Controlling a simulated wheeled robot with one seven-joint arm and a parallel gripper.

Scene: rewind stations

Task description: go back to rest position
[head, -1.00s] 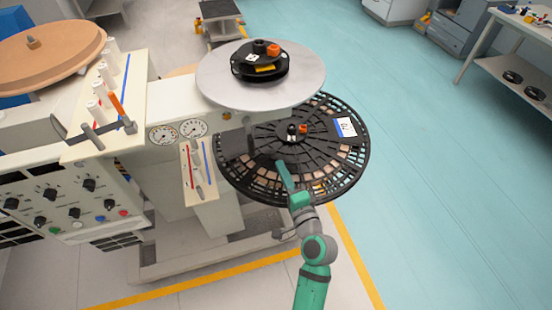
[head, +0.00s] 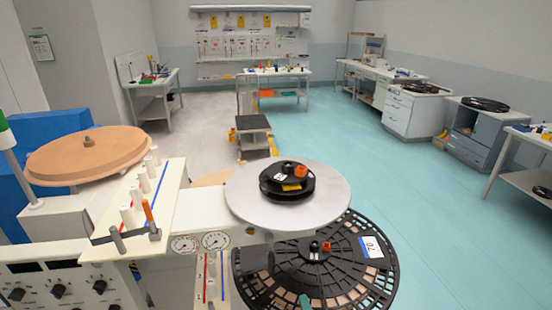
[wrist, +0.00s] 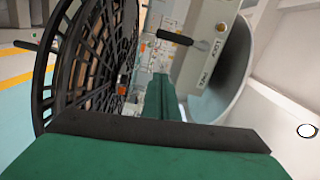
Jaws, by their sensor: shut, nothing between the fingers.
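My gripper shows in the wrist view (wrist: 163,100) with its green fingers together and nothing between them. In the head view only a small green tip of it (head: 305,300) shows at the bottom edge, in front of the black slotted reel (head: 345,280). The reel carries a white label with a blue edge. In the wrist view the reel (wrist: 85,55) stands large at the left, beside the fingers. I cannot tell whether the gripper touches it. The rest of my arm is out of the head view.
The rewind machine (head: 200,222) fills the lower left, with a grey disc (head: 240,200) bearing a small black reel, and a tan disc (head: 70,160). A low dark cart (head: 252,122) stands behind. Benches line the back and right. The teal floor (head: 440,230) at right is open.

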